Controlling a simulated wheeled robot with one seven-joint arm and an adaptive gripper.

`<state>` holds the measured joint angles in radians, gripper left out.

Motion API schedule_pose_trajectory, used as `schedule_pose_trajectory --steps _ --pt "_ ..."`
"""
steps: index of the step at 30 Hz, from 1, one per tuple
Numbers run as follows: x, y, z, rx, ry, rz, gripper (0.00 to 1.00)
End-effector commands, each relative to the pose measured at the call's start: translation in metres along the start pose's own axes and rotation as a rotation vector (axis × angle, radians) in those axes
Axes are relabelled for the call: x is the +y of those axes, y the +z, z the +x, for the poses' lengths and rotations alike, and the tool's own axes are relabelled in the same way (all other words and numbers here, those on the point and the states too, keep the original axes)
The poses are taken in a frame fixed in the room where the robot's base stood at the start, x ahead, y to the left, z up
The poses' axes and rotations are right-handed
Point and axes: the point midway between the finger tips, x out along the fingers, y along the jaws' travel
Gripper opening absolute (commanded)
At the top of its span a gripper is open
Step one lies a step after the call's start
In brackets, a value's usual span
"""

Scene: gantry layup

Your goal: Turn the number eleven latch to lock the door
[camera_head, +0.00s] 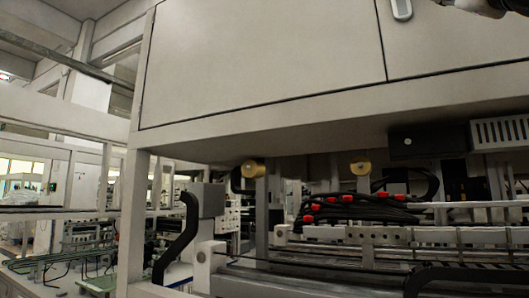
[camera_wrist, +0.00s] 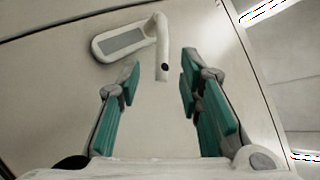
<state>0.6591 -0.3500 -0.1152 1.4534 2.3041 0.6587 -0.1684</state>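A pale latch (camera_wrist: 125,40) is mounted on the light cabinet door, seen in the wrist view. It has a rounded plate with a grey inset and a bent handle (camera_wrist: 162,48) whose free end points down in the picture. The latch plate (camera_head: 401,9) also shows at the top edge of the head view. No number is readable. My gripper (camera_wrist: 159,76) is open and empty, its green-padded fingers on either side of the handle's free end in the picture. Contact with the handle is not visible. In the head view, part of my arm shows at the top right.
The door (camera_head: 450,30) is a flat panel on the overhead cabinet, beside a larger panel (camera_head: 260,55). Below are the cabinet's bottom edge, gantry rails (camera_head: 400,235), and black cables with red clips (camera_head: 330,205). The panel face around the latch looks clear.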

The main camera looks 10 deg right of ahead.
Motion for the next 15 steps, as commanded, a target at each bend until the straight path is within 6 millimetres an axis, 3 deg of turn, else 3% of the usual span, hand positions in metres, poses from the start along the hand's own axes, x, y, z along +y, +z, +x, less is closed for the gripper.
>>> schedule_pose_trajectory --steps 12,15 --pt "0.0001 0.0003 -0.007 -0.001 0.0 0.001 0.33" --pt "0.0002 0.0025 -0.0057 -0.007 0.006 -0.003 0.1"
